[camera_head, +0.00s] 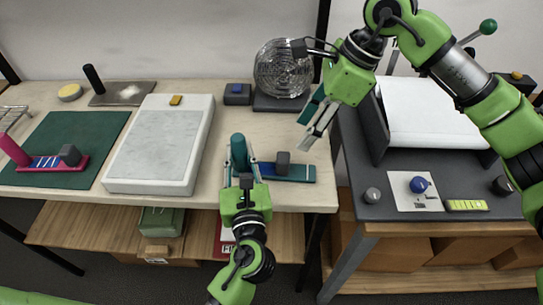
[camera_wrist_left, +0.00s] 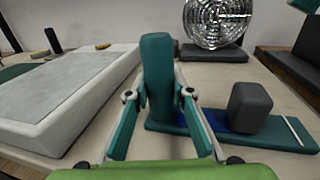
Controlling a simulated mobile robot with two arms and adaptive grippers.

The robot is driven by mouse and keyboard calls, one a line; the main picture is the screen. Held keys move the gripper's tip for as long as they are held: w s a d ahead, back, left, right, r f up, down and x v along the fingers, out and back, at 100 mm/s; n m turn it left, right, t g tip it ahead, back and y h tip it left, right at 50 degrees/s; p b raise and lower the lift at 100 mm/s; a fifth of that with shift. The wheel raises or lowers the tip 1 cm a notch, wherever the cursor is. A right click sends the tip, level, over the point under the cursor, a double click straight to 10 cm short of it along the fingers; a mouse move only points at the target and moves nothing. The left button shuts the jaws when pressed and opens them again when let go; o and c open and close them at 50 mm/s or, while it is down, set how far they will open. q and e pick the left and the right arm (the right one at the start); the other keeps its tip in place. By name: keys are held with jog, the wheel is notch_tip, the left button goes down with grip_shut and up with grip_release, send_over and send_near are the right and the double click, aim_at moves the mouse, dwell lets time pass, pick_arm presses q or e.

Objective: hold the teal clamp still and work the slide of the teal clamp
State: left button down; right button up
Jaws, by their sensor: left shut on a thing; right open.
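The teal clamp lies on the wooden table, with a teal upright post (camera_head: 239,152) at its left end and a flat base (camera_head: 302,174) running right. Its dark grey slide block (camera_head: 283,160) sits on the base, apart from the post; it also shows in the left wrist view (camera_wrist_left: 250,106). My left gripper (camera_head: 242,178) is shut on the post, one finger on each side, as the left wrist view (camera_wrist_left: 160,98) shows. My right gripper (camera_head: 309,138) is open and empty, behind and above the right end of the clamp.
A white slab (camera_head: 158,150) lies left of the clamp. A pink clamp (camera_head: 55,164) sits on a green mat (camera_head: 95,127). A round wire fan (camera_head: 283,68) stands behind. A grey table (camera_head: 385,208) at right carries a blue knob (camera_head: 419,184) and a white sheet holder.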

aim_at(285, 157)
jog(key=x, duration=1.2)
